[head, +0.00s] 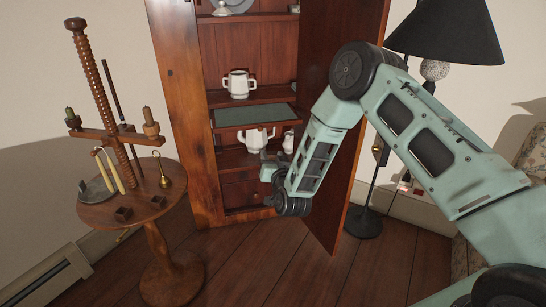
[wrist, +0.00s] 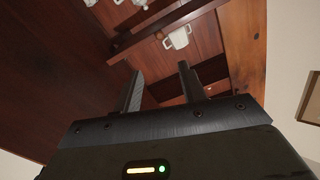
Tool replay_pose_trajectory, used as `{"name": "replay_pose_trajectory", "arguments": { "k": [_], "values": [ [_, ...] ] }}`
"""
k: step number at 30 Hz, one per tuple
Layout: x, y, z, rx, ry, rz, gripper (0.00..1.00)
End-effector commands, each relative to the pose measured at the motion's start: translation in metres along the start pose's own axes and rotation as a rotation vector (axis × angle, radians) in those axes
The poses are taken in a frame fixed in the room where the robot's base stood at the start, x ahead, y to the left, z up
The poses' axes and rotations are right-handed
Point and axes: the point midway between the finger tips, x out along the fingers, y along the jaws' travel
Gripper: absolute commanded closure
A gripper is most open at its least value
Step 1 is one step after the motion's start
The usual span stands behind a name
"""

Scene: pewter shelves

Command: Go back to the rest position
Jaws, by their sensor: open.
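My gripper (wrist: 161,90) is open in the wrist view, with two dark fingers apart and nothing between them. In the head view my arm reaches from the right toward the open wooden cabinet (head: 180,100), its end low in front of the lower shelves. The fingertips are hard to make out there. A white teapot (head: 256,138) stands on a lower shelf just behind the end of my arm. A white two-handled pot (head: 239,84) stands on the shelf above. A white two-handled pot also shows beyond the fingers in the wrist view (wrist: 178,38).
The open cabinet door (head: 340,120) stands close to the right of my arm. A floor lamp (head: 447,30) is behind the arm. A round wooden table (head: 130,207) with a candle stand is at left. The wooden floor (head: 270,270) in front is clear.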

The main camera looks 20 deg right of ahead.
Motion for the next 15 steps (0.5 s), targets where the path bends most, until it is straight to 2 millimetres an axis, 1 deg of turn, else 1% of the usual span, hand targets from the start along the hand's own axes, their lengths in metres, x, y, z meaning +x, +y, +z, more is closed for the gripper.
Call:
{"name": "replay_pose_trajectory", "arguments": {
  "k": [12, 14, 15],
  "values": [
    [-0.0009, 0.0002, 0.0002, 0.0, -0.001, 0.0, 0.59],
    [-0.0009, -0.0028, -0.0011, 0.001, -0.007, -0.005, 0.59],
    [-0.0011, -0.0079, -0.0026, 0.001, -0.023, -0.014, 0.59]
  ]
}}
